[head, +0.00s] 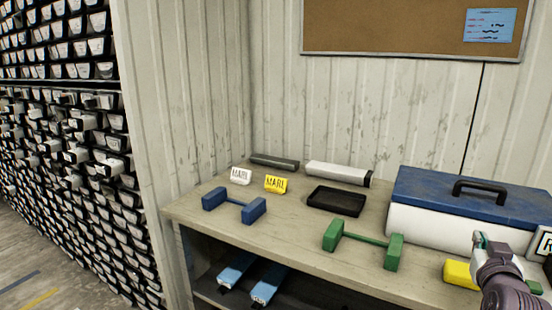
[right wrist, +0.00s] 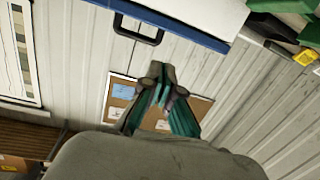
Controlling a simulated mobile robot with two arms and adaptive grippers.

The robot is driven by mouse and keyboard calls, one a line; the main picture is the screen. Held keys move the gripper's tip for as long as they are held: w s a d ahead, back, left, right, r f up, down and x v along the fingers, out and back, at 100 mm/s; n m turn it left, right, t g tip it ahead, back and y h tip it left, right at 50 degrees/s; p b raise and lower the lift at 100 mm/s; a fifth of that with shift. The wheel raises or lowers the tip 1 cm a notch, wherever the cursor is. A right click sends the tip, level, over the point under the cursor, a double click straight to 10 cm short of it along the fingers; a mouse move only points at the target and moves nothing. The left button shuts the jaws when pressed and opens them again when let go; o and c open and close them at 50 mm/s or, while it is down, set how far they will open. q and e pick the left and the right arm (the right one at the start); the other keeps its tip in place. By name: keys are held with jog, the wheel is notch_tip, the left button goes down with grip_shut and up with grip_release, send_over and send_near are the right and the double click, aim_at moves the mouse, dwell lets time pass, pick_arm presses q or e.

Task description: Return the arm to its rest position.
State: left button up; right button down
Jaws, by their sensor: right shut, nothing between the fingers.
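My right arm comes in at the lower right of the head view. Its gripper (head: 482,241) is in front of the white and blue cooler box, above the bench. In the right wrist view the gripper's fingers (right wrist: 160,84) are together with nothing between them. That view is upside down, with the cork board (right wrist: 190,104) behind the fingers and the box's black handle (right wrist: 138,32) above them. My left gripper is in neither view.
The wooden bench (head: 290,233) holds a blue cradle (head: 234,203), a green cradle (head: 362,240), a black tray (head: 336,200), white and yellow MARL signs, and the cooler box (head: 440,226). A yellow block (head: 458,273) lies beside my right arm. Shelves of core liners (head: 60,130) stand left.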

jog(key=s+a+f+n+g+y, duration=0.2)
jog(key=s+a+f, duration=0.35)
jog(key=f, duration=0.35)
jog(key=s+a+f+n+g+y, duration=0.2)
jog(key=s+a+f+g+y, duration=0.15)
jog(key=a+f, duration=0.4)
jog(key=s+a+f+n+g+y, duration=0.1)
jog(key=s+a+f+g, duration=0.2)
jog(key=s+a+f, duration=0.55)
jog(key=s+a+f+n+g+y, duration=0.1)
jog(key=s+f+g, duration=0.4)
jog(key=s, duration=0.9)
notch_tip(320, 180, down, 26)
jog(key=p, duration=0.2)
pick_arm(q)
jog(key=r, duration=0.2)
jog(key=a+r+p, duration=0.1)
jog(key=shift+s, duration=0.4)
pick_arm(e)
jog(key=s+d+f, duration=0.3)
jog(key=s+f, duration=1.1)
jog(key=s, duration=0.3)
jog(key=shift+n+g, duration=0.3)
jog(key=shift+g, duration=0.15)
jog(key=shift+d, duration=0.1)
